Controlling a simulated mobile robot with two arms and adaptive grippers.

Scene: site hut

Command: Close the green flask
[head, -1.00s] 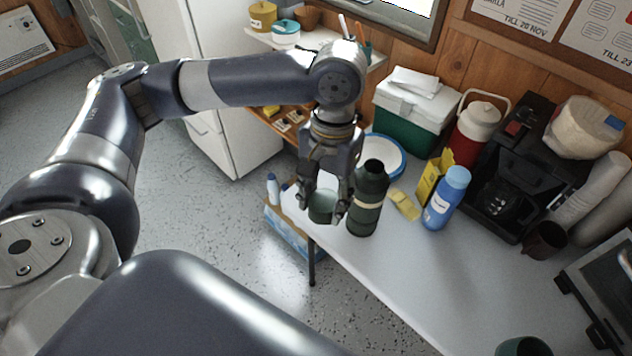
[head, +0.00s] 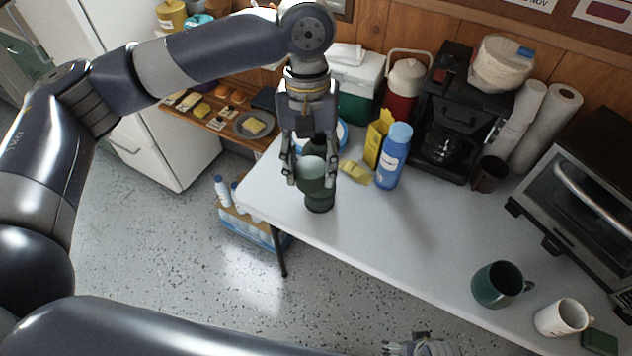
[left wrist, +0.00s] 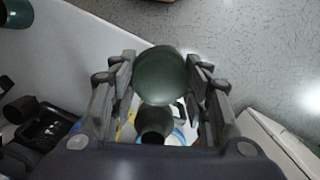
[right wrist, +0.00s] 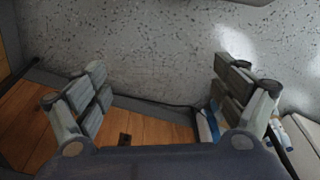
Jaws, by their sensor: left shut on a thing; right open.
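The green flask (head: 320,200) stands upright near the table's front left edge, partly hidden behind my left gripper and the lid. In the left wrist view its open dark neck (left wrist: 152,125) shows just beyond the lid. The rounded green cup-like lid (head: 310,168) is held between the fingers of my left gripper (head: 311,178), in front of the flask's upper part; it also shows in the left wrist view (left wrist: 160,76). The lid is off the neck. My right gripper (right wrist: 160,95) is open and empty, away from the flask; part of it shows at the head view's bottom edge.
A blue bottle (head: 394,157), a yellow carton (head: 376,140) and a yellow cloth-like item (head: 355,173) stand right of the flask. A coffee maker (head: 445,120) is behind. A dark green mug (head: 497,285) and a white mug (head: 562,317) are front right. The middle of the table (head: 410,240) is clear.

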